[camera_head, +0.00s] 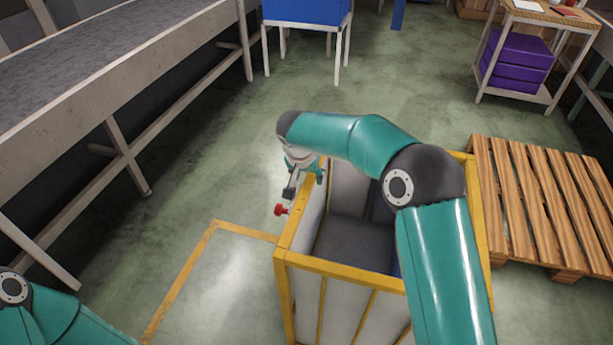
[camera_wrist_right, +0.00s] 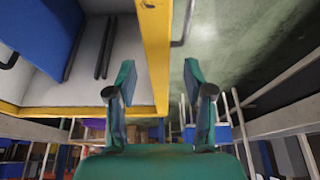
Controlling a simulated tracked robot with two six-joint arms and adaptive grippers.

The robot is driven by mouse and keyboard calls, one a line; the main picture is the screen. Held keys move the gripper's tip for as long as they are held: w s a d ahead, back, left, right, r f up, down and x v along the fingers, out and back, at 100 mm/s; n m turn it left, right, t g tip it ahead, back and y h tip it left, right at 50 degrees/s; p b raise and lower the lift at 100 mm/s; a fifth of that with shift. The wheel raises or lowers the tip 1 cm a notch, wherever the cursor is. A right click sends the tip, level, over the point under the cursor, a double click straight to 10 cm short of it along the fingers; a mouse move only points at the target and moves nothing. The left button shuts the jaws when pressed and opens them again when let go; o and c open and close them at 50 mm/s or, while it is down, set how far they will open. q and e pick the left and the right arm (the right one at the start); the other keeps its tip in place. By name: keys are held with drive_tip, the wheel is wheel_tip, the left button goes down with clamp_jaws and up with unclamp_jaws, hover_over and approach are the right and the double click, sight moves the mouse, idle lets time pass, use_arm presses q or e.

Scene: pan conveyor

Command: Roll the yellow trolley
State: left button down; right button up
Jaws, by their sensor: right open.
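The yellow trolley (camera_head: 345,264) is an open box with a yellow frame and pale panels, in the centre of the head view. My right arm crosses above it. My right gripper (camera_head: 289,193) is at its left rim, open. In the right wrist view my right gripper (camera_wrist_right: 160,85) shows two teal fingers apart, with the trolley's yellow rim (camera_wrist_right: 155,50) running between them. A dark bar curves out beside that rim. I cannot tell whether the fingers touch the rim. My left gripper is outside the head view; only part of that arm shows at the lower left.
A long grey conveyor (camera_head: 110,70) stands on the left. A wooden pallet (camera_head: 545,200) lies close to the trolley's right. A blue bin (camera_head: 305,10) on a white stand and a table with purple boxes (camera_head: 518,60) are behind. Yellow floor lines (camera_head: 185,270) lie left of the trolley.

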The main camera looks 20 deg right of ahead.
drive_tip(key=shift+x, duration=1.15)
clamp_jaws()
